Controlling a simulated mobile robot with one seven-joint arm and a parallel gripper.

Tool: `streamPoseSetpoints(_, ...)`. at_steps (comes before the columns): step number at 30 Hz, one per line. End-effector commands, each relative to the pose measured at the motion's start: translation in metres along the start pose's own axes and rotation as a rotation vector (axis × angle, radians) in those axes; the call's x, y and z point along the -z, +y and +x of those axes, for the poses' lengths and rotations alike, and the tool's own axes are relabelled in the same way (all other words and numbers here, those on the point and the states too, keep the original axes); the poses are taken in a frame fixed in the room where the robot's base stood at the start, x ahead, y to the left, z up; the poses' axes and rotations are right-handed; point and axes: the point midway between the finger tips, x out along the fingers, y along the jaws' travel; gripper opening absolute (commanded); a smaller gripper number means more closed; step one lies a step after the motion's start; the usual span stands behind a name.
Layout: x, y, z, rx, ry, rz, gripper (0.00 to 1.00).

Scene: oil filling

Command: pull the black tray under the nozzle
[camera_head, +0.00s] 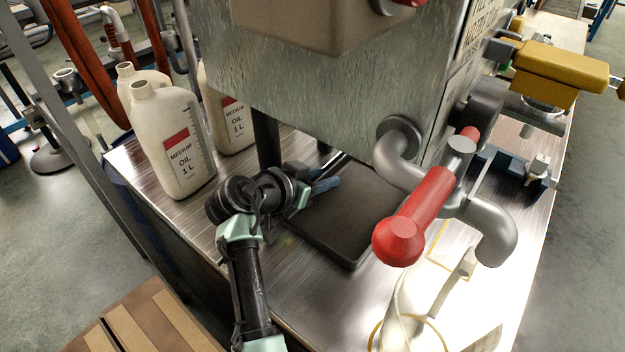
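The black tray (345,222) lies flat on the metal table, beneath the big metal housing, with its rear part hidden under it. The nozzle (493,234) is a grey bent pipe at the right, curving downward at its end, with a red handle (415,215) in front. The tray lies to the left of the nozzle's outlet. My gripper (308,190) is at the tray's left rear edge, with bluish finger parts reaching toward it. Whether it touches the tray, and whether the fingers are open, cannot be told at this size.
White oil bottles (172,140) stand at the table's left. The metal housing (340,75) overhangs the tray. Yellow outlines (447,262) and a pale, unclear object (405,312) are at the front right. A yellow-handled device (560,70) sits at the far right. Bare table (310,290) lies in front of the tray.

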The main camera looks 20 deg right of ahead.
Motion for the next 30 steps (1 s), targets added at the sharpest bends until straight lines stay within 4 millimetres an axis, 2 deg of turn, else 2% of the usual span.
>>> streamPoseSetpoints(9, 0.0001, -0.0001, 0.0017, 0.000, 0.000, 0.000, 0.39)
streamPoseSetpoints(15, 0.0000, -0.0002, 0.0015, 0.000, 0.000, 0.000, 0.03)
streamPoseSetpoints(16, 0.0001, -0.0002, 0.0014, 0.000, 0.000, 0.000, 0.00)
streamPoseSetpoints(30, 0.0000, -0.0003, 0.0013, 0.001, 0.000, 0.000, 0.00)
